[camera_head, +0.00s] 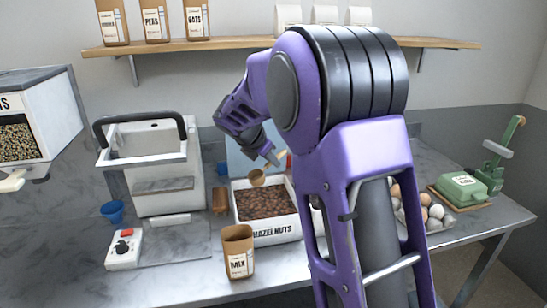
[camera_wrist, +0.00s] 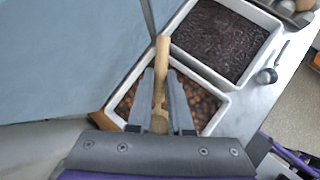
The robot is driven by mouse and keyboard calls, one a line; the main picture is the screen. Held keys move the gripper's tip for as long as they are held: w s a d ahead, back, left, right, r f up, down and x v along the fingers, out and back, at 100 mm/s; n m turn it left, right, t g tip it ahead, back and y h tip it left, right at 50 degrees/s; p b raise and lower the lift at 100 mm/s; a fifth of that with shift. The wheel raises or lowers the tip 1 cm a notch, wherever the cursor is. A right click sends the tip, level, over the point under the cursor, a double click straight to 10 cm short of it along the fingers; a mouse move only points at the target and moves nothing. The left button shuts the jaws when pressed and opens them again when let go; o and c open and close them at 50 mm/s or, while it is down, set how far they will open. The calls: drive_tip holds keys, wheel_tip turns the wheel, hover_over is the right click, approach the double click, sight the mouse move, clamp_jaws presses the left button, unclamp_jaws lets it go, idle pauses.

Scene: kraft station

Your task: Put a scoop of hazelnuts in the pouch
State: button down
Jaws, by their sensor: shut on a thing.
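My gripper (camera_head: 276,159) is shut on a wooden scoop (camera_head: 258,177), above the white bin labelled HAZELNUTS (camera_head: 275,231). In the wrist view the two fingers (camera_wrist: 161,92) close on the scoop's handle (camera_wrist: 162,55), with the bin's hazelnuts (camera_wrist: 203,103) below. The scoop's bowl is partly hidden there, and I cannot tell whether it holds nuts. The brown paper pouch labelled MIX (camera_head: 238,254) stands upright and open on the table, in front of the bin and to its left.
A bag-sealing machine (camera_head: 158,170) stands left of the bin, with a red-button box (camera_head: 123,249) before it. A blue cup (camera_head: 113,211) is further left. A bin of dark contents (camera_wrist: 222,40) adjoins the hazelnuts. Eggs (camera_head: 433,212) are at right.

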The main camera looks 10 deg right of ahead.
drive_tip(key=shift+s+a+f+t+h, duration=0.3)
drive_tip(key=shift+a+t+h, duration=0.25)
drive_tip(key=shift+h, duration=0.45)
drive_tip(key=shift+f+t+b, duration=0.35)
drive_tip(key=shift+f+b, duration=0.1)
drive_tip(key=shift+b, duration=0.25)
drive_tip(key=shift+a+n+h+b, duration=0.1)
drive_tip(key=shift+n+h+b, duration=0.2)
drive_tip(key=shift+h+b, duration=0.1)
wheel_tip(320, 180, down, 10)
drive_tip(key=b, duration=0.8)
drive_tip(key=shift+w+d+r+g+y+p, duration=0.1)
drive_tip(key=shift+d+r+g+y+p, duration=0.25)
drive_tip(key=shift+r+p, duration=1.2)
drive_tip(key=shift+w+d+r+g+y+p, duration=0.2)
drive_tip(key=shift+r+y+p, duration=0.25)
drive_tip(key=shift+r+p, duration=1.1)
drive_tip(key=shift+w+d+r+g+y+p, duration=0.1)
drive_tip(key=shift+d+r+g+y+p, duration=0.25)
drive_tip(key=shift+r+p, duration=1.2)
drive_tip(key=shift+w+d+r+m+g+y+p, duration=0.1)
drive_tip(key=shift+r+m+g+y+p, duration=0.45)
drive_tip(key=shift+r+y, duration=0.75)
drive_tip(key=shift+r, duration=0.2)
